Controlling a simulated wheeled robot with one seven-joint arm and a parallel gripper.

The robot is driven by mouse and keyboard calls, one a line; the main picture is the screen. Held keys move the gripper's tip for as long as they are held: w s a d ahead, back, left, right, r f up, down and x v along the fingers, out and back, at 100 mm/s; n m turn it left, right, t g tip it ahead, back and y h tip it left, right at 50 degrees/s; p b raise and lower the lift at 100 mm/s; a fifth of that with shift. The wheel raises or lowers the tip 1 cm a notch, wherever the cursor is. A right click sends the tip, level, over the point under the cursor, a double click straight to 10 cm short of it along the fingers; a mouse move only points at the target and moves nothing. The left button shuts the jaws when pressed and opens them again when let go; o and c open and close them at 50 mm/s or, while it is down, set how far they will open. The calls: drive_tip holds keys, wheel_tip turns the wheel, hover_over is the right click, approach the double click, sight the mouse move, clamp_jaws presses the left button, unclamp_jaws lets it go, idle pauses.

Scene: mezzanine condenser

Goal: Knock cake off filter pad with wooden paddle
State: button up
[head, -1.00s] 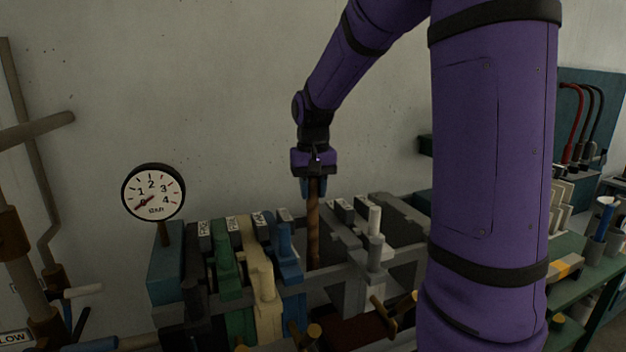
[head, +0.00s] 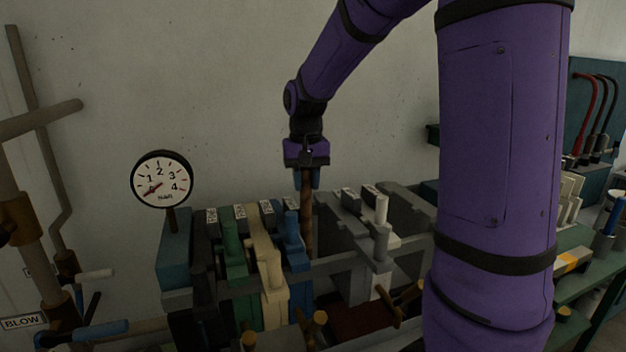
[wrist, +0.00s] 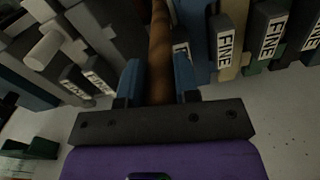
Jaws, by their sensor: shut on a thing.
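My gripper (head: 306,178) points down over the plate press and is shut on the brown wooden paddle (head: 307,218). The paddle's shaft hangs upright between the blue plate on its left and grey plates on its right; its lower end is hidden among the plates. In the wrist view the paddle (wrist: 160,50) runs away from between the blue fingertips (wrist: 157,82). The filter plates are a green one (head: 233,262), a cream one (head: 268,268), a blue one (head: 296,250) and several grey ones (head: 362,262). I cannot make out a cake or a filter pad face.
A pressure gauge (head: 161,179) stands at the press's left end. Pipes (head: 45,140) and a BLOW sign (head: 24,321) are further left. A green bench (head: 590,262) with a cup of tools (head: 607,235) is at right. My own arm hides the press's right part.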

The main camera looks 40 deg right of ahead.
drive_tip(key=shift+d, duration=0.2)
drive_tip(key=shift+s+d, duration=0.2)
drive_tip(key=shift+d, duration=0.45)
drive_tip(key=shift+s+d, duration=0.2)
drive_tip(key=shift+d, duration=0.45)
drive_tip(key=shift+w+a, duration=0.2)
drive_tip(key=shift+a, duration=0.5)
drive_tip(key=shift+w+a, duration=0.2)
drive_tip(key=shift+a, duration=0.5)
drive_tip(key=d, duration=0.2)
drive_tip(key=shift+s+d, duration=0.4)
idle(0.3)
